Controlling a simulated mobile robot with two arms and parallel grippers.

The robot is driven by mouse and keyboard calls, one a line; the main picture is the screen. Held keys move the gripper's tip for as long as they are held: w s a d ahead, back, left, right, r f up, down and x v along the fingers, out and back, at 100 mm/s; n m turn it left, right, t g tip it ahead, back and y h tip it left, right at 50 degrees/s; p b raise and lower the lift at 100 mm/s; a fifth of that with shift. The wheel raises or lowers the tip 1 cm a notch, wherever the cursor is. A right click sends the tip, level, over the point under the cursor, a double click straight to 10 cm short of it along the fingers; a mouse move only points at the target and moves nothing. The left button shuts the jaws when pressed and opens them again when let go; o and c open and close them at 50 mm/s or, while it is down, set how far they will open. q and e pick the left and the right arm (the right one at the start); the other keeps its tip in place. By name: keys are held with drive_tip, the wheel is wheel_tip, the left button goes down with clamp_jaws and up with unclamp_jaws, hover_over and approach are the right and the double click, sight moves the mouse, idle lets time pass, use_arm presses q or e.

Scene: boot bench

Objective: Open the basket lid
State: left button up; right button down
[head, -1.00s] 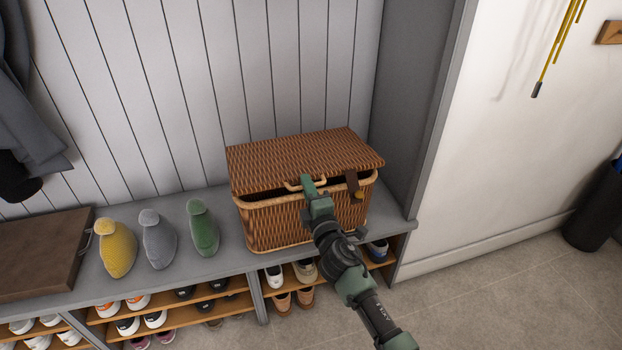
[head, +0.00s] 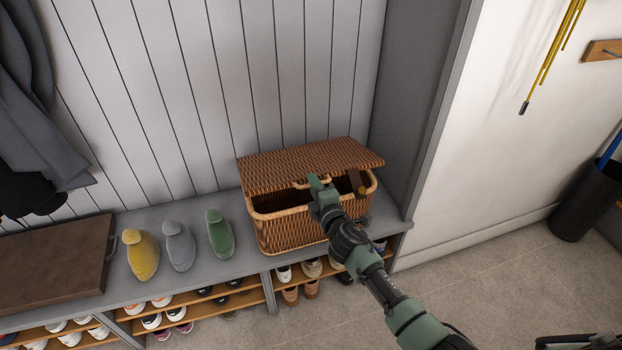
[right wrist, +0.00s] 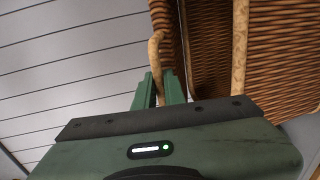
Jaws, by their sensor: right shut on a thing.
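The wicker basket (head: 290,236) stands on the bench near its right end. Its woven lid (head: 305,163) is partly raised, tilted up at the front, with a dark gap above the basket's rim. My right gripper (head: 314,181) is at the lid's front edge, shut on the lid's handle (head: 299,184). In the right wrist view the pale curved handle (right wrist: 157,58) runs down between the green fingers (right wrist: 159,88). A dark strap (head: 354,182) with a brass piece hangs at the front right. My left gripper is not in view.
Yellow (head: 141,256), grey (head: 179,248) and green (head: 219,235) shoe-shaped items stand left of the basket, beside a brown flat box (head: 55,262). Shoes fill the shelves below. A grey side panel (head: 415,90) rises close on the basket's right.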

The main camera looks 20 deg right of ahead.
drive_tip(key=shift+g, duration=0.6)
drive_tip(key=shift+w+r+p, duration=0.6)
drive_tip(key=shift+r+p, duration=0.6)
drive_tip(key=shift+p, duration=0.3)
drive_tip(key=shift+w+r+p, duration=0.6)
drive_tip(key=shift+r+p, duration=0.65)
drive_tip(key=shift+p, duration=0.2)
drive_tip(key=shift+w+r+p, duration=0.6)
drive_tip(key=shift+r+p, duration=0.6)
drive_tip(key=shift+p, duration=0.3)
drive_tip(key=shift+w+r+p, duration=0.45)
drive_tip(key=shift+w+r, duration=0.05)
drive_tip(key=shift+r, duration=0.15)
drive_tip(key=shift+w+r+p, duration=0.45)
drive_tip(key=shift+w+r, duration=0.15)
drive_tip(key=shift+w, duration=0.1)
drive_tip(key=c, duration=1.5)
unclamp_jaws()
drive_tip(key=shift+s, duration=0.15)
